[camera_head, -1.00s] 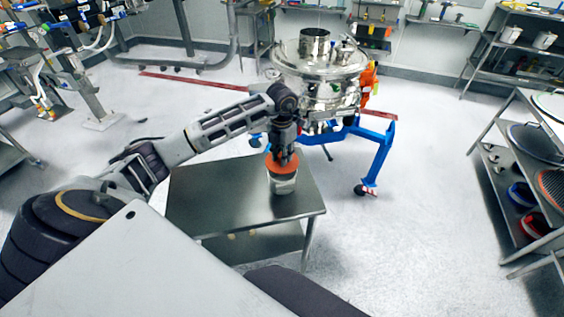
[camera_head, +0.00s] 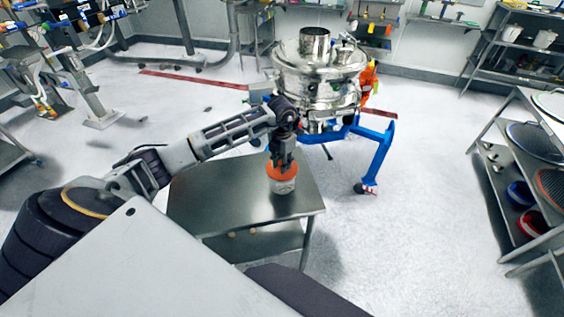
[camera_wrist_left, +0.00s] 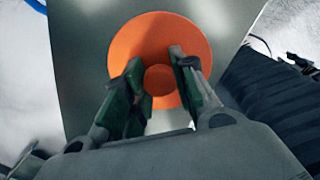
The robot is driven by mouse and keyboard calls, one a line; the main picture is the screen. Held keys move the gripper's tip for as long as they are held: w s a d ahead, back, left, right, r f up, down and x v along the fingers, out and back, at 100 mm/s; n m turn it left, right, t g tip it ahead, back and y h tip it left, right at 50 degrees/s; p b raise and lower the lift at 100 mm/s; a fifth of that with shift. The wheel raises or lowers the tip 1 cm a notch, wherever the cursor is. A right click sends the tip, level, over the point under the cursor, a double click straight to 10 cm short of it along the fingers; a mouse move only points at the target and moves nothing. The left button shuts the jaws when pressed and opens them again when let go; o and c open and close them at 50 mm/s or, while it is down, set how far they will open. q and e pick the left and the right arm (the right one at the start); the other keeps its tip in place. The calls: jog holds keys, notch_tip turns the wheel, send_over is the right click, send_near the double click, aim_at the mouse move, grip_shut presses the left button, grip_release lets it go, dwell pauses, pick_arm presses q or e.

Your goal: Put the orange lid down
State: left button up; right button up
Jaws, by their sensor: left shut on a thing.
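The orange lid (camera_head: 280,175) is a round disc with a central knob (camera_wrist_left: 159,79), seen from above in the wrist view. My left gripper (camera_head: 283,166) points down and is shut on the lid's knob, with one finger on each side in the wrist view. The lid is at the top of a pale container (camera_head: 284,187) that stands on the metal table (camera_head: 225,200). I cannot tell whether the lid is fully seated. The lid and fingers hide most of the container in the wrist view. My right gripper is not in view.
A shiny steel sifter (camera_head: 318,75) on a blue wheeled frame (camera_head: 377,150) stands just behind the table. A rack (camera_head: 515,165) with sieves and bowls stands at the right. The table's left part is bare.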

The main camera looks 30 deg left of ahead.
pick_arm(q)
jog(key=shift+f, duration=0.25)
jog(key=o, duration=0.7)
jog(key=shift+c, duration=0.2)
jog(key=shift+o, duration=0.6)
jog(key=shift+r, duration=0.2)
jog(key=shift+r, duration=0.15)
notch_tip(320, 180, up, 9)
jog(key=shift+r+b, duration=0.2)
jog(key=shift+b, duration=0.95)
jog(key=shift+r, duration=1.25)
